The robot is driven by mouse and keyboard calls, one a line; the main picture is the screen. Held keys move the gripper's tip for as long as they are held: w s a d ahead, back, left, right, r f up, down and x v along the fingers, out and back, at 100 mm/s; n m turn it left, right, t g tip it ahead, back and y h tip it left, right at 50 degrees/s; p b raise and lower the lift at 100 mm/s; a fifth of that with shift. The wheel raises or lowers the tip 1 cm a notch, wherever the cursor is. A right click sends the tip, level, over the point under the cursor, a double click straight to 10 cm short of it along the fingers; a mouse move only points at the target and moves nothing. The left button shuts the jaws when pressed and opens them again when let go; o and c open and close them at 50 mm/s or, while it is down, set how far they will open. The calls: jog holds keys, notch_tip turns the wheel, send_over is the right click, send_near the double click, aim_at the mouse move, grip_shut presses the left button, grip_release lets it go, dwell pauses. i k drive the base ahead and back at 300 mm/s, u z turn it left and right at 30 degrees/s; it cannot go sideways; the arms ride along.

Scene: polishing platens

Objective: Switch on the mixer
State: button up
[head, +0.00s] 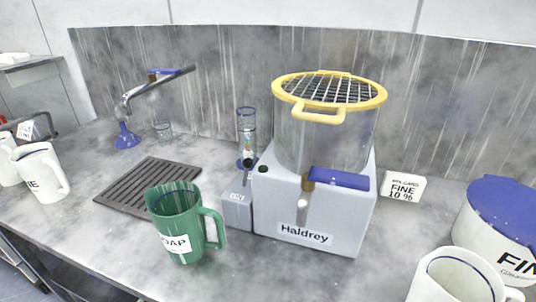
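The mixer (350,222) is a light grey machine labelled "Haldrey" at the centre right of the counter. A clear round vessel (325,145) sits on it under a yellow-rimmed wire guard (330,88), which looks closed. A blue lever handle (338,179) lies across its front, above a small pale spout or knob (302,205). A dark round button (263,169) is at its upper left corner. A small grey box (237,212) with a black-tipped lever (247,168) adjoins its left side. I cannot tell whether the mixer is running. My gripper is not in view.
A green SOAP jug (178,222) stands front left of the mixer. A blue-lidded tub (505,222), white jug (455,280) and "FINE 10 %" card (404,187) are on the right. A drain grate (125,187), tap (150,88) and white jugs (40,172) are on the left.

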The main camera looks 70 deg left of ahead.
aim_at(247, 162)
jog(key=u, duration=2.25)
jog(key=k, duration=1.35)
jog(key=u, duration=0.6)
jog(key=i, duration=1.25)
jog(key=z, duration=0.35)
jog(key=i, duration=0.6)
jog(key=z, duration=0.55)
